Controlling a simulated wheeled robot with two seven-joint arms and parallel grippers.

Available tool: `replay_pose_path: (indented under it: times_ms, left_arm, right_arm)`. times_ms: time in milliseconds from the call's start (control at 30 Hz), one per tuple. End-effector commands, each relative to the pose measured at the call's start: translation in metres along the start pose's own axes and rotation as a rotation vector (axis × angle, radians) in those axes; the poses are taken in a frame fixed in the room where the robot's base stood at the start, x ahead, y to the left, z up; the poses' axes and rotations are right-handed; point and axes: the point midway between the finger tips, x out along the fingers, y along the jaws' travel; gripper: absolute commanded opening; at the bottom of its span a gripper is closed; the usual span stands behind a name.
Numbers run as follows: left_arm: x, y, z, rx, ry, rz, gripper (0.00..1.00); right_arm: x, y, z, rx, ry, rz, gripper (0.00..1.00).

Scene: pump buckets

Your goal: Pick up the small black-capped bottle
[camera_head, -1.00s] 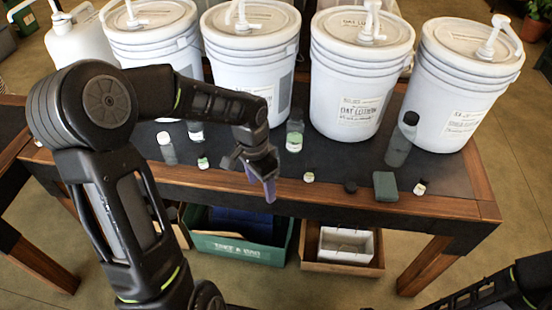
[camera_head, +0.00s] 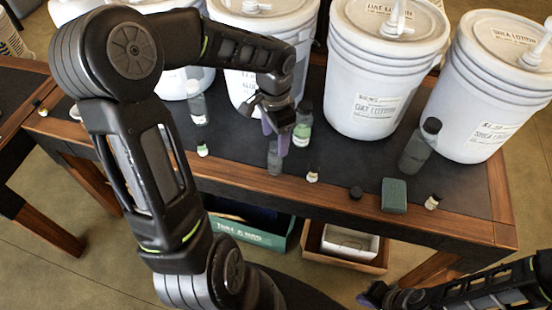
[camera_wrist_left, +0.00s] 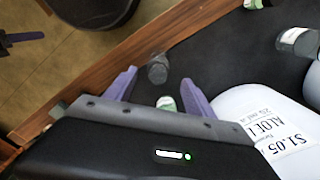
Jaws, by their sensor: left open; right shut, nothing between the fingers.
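Several small bottles stand along the table's front. That gripper is open and empty. In the left wrist view, a dark bottle (camera_wrist_left: 158,68) lies just beyond the open fingers (camera_wrist_left: 158,90), and a green-and-white one (camera_wrist_left: 166,103) shows between them, partly covered by the palm. My right gripper (camera_head: 374,294) is shut and empty, low at right.
White lotion buckets (camera_head: 375,75) line the back. A green-labelled bottle (camera_head: 302,130) stands close right of my left gripper. A green bin (camera_head: 250,233) is under the table.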

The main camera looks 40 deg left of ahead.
Motion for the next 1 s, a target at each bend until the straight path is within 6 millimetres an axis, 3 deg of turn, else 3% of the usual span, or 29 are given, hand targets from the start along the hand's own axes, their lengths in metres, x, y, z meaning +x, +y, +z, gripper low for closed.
replay_pose_path:
  times_ms: [200, 567, 900, 1000]
  left_arm:
    - [0.021, 0.001, 0.001, 0.0, -0.001, 0.002, 0.63]
    - [0.025, 0.001, 0.001, 0.0, -0.001, 0.002, 0.63]
    - [0.069, 0.004, 0.003, 0.0, -0.002, 0.003, 0.63]
    - [0.075, 0.004, 0.003, 0.0, -0.001, 0.002, 0.63]
  right_arm:
    - [-0.001, 0.0, 0.0, 0.0, 0.0, 0.0, 0.0]
    - [-0.002, -0.001, 0.0, 0.0, 0.0, 0.0, 0.0]
    - [-0.007, -0.002, 0.001, 0.002, -0.002, 0.003, 0.0]
    - [-0.007, -0.002, 0.001, 0.002, -0.002, 0.003, 0.0]
